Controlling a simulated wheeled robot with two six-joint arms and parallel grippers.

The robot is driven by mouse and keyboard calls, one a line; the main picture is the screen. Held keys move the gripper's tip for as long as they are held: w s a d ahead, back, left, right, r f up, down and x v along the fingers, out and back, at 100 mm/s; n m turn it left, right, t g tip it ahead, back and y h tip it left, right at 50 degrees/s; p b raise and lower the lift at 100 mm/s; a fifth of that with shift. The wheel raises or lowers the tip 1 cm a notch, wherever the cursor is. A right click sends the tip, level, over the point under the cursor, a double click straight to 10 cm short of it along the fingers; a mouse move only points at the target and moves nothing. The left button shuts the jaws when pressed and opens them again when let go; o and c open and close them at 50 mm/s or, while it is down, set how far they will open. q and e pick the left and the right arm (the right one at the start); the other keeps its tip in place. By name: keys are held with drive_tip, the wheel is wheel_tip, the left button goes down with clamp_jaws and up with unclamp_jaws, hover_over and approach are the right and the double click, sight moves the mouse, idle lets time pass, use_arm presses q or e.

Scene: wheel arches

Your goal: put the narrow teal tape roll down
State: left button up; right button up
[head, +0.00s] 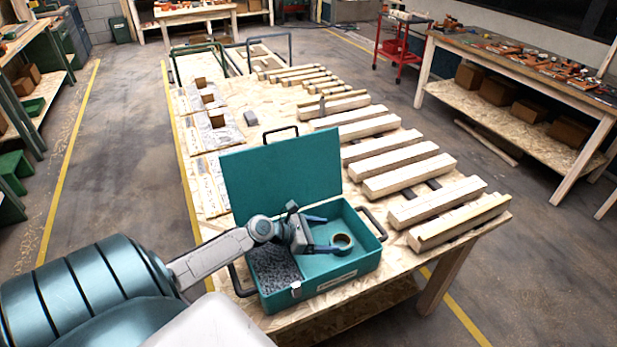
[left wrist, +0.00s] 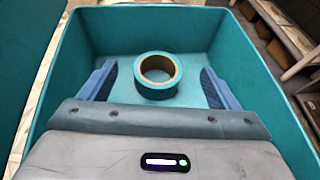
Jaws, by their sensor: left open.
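The narrow teal tape roll (head: 342,242) lies flat on the floor of the open teal toolbox (head: 368,263), in its right compartment. In the left wrist view the tape roll (left wrist: 157,76) shows its brown core and stands clear of both fingers. My left gripper (head: 328,233) is inside the toolbox, open, with its fingers spread either side of the roll. In the left wrist view the left gripper (left wrist: 156,88) touches nothing between its fingers. My right gripper is not in view.
The toolbox lid (head: 283,175) stands open at the back. Dark grey foam (head: 274,266) fills the left compartment. Wooden beams (head: 400,165) lie in rows on the workbench to the right and behind. A box handle (head: 374,222) sticks out at the right.

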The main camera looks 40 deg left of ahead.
use_arm(q)
drive_tip(key=b+v, duration=0.1)
drive_tip(key=v, duration=0.3)
drive_tip(key=shift+s+a+r, duration=0.15)
drive_tip(key=shift+s+a, duration=0.1)
drive_tip(key=shift+s, duration=0.05)
drive_tip(key=shift+s+a+r, duration=0.1)
drive_tip(key=shift+s+r, duration=0.05)
drive_tip(key=shift+r, duration=0.05)
